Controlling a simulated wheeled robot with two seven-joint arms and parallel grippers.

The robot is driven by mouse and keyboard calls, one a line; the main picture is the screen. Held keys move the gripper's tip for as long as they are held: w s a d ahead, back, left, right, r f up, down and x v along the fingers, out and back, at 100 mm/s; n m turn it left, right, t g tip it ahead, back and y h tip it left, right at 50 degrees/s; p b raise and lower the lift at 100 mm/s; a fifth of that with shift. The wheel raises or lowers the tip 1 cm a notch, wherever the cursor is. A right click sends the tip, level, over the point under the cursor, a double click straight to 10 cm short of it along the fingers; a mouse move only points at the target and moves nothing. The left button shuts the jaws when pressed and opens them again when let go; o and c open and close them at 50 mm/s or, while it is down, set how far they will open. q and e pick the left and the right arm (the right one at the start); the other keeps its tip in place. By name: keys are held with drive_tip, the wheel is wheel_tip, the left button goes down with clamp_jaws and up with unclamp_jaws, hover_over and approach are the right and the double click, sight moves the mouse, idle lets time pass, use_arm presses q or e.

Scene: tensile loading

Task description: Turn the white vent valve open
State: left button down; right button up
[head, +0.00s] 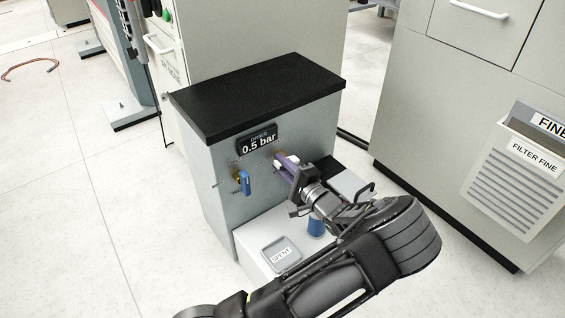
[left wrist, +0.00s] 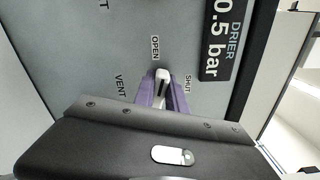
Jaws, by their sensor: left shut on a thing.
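The white vent valve handle (left wrist: 162,78) shows in the left wrist view between the purple fingers of my left gripper (left wrist: 162,98). The "OPEN" label (left wrist: 155,47) is just above the handle there, the "SHUT" label (left wrist: 187,85) to its right and the "VENT" label (left wrist: 120,86) to its left. In the head view my left gripper (head: 286,167) is at the front panel of the grey drier cabinet (head: 222,165), shut on the handle. The fingers hide much of the handle, so its exact angle is hard to tell. My right gripper is not in view.
A blue valve handle (head: 245,182) sits left of my gripper on the same panel. The display (head: 258,141) above reads 0.5 bar. A white ledge with a "SPENT" tray (head: 270,247) is below. A grey cabinet with a filter bin (head: 515,185) stands at right.

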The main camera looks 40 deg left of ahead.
use_arm(q)
drive_tip(key=shift+f+n, duration=0.2)
drive_tip(key=shift+n, duration=0.55)
drive_tip(key=shift+f+n, duration=0.15)
drive_tip(key=shift+n, duration=0.6)
drive_tip(key=c, duration=1.4)
unclamp_jaws()
drive_tip(key=shift+o, duration=0.2)
drive_tip(key=shift+r, duration=0.1)
drive_tip(key=shift+s+d, duration=0.15)
drive_tip(key=shift+d, duration=0.4)
drive_tip(key=p+v, duration=0.2)
drive_tip(key=v, duration=0.4)
drive_tip(key=shift+d, duration=0.35)
